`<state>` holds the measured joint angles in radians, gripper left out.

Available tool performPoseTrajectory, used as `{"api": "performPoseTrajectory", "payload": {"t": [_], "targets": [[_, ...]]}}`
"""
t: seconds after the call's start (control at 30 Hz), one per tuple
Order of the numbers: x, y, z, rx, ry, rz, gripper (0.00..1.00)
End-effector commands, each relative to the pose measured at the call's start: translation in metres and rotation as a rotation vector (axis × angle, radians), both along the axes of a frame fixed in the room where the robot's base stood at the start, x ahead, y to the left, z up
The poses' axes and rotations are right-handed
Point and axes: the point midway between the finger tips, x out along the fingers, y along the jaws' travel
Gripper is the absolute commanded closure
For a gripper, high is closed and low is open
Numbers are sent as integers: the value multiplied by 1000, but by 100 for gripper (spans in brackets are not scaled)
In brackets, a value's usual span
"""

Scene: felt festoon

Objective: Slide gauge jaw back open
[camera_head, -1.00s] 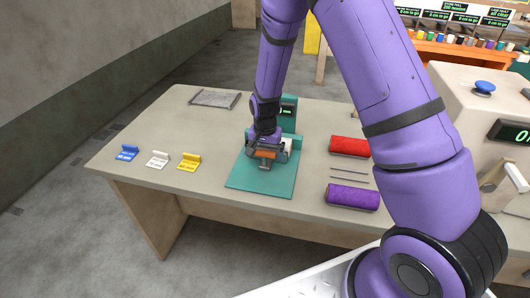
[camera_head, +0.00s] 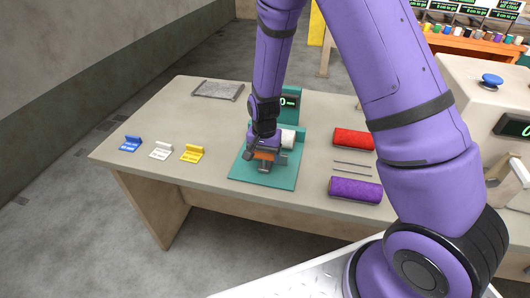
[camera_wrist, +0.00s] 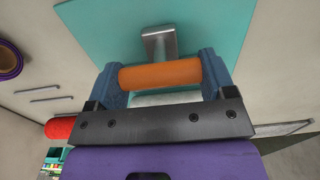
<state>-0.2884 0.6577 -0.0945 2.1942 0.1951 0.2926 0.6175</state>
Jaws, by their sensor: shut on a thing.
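The gauge is a teal plate (camera_head: 249,173) with a teal upright and a small dark display (camera_head: 288,101) at its back. A white roll (camera_head: 288,139) sits by the upright, to the right of my gripper. My gripper (camera_head: 264,160) is over the plate, shut on the gauge jaw's orange handle. In the wrist view the orange handle (camera_wrist: 160,76) lies crosswise between the two blue fingers. A metal block (camera_wrist: 159,42) stands on the teal surface just beyond it. The rest of the jaw is mostly hidden by my gripper.
Red (camera_head: 352,138) and purple (camera_head: 355,189) rolls lie at right with thin rods (camera_head: 351,168) between. A grey tray (camera_head: 217,90) lies at the back left.

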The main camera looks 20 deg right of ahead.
Motion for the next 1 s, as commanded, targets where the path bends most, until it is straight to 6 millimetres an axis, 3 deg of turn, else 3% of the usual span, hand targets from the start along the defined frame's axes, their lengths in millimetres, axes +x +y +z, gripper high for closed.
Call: {"api": "performPoseTrajectory", "payload": {"t": [0.03,0.13,0.47,1.0], "targets": [[-4,3,-1,2,10,3,21],[-3,2,-1,2,8,3,0],[-2,2,5,1,4,3,0],[-2,2,89,3,4,4,0]]}}
